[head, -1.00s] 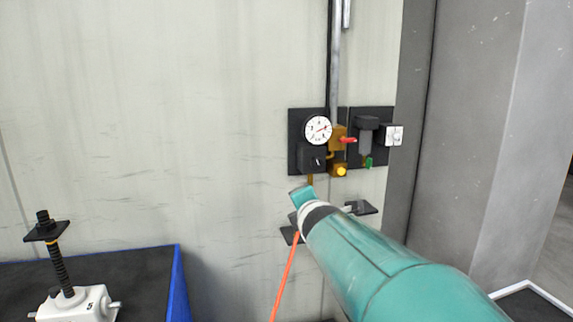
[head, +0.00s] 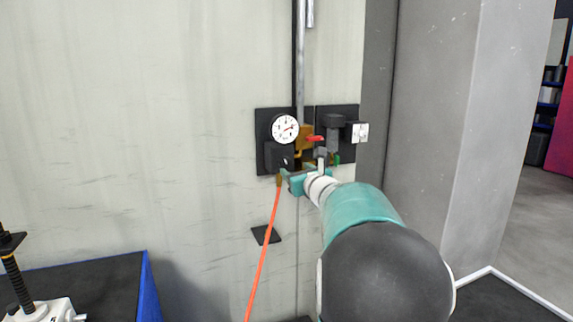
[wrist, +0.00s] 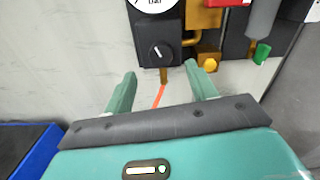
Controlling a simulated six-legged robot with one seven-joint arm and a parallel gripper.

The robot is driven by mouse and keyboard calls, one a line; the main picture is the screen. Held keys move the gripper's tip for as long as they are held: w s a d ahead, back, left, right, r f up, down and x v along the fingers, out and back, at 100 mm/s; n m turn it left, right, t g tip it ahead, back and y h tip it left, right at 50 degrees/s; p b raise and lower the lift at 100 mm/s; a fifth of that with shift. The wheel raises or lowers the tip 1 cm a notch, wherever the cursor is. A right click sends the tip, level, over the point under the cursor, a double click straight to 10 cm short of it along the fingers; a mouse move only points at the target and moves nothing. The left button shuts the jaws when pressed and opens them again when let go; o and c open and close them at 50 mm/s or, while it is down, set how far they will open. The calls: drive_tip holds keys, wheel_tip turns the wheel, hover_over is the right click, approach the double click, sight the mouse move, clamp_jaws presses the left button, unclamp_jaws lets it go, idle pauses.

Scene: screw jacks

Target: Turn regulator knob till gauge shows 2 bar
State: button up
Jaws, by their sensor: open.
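The round white gauge (head: 284,129) is on a dark wall panel. Its reddish needle points right and slightly up, but the numbers are too small to read. Below it is the black regulator body (head: 274,155). Its knob, with a white mark, shows in the wrist view (wrist: 157,52), where the gauge is cut off at the top. My gripper (wrist: 160,76) is open and empty, its two green fingers apart just below the knob and not around it. In the head view my gripper (head: 296,180) is at the panel's lower edge, partly covering it.
Right of the gauge are a red-handled brass valve (head: 314,138), a filter bowl with a green tap (head: 337,158), and a white switch box (head: 357,132). An orange hose (head: 263,255) hangs below the regulator. A blue-edged table (head: 149,285) with a screw jack stands lower left.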

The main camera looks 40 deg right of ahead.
sight(287, 162)
drive_tip(key=x, duration=0.7)
drive_tip(key=shift+w, duration=0.35)
drive_tip(key=c, duration=1)
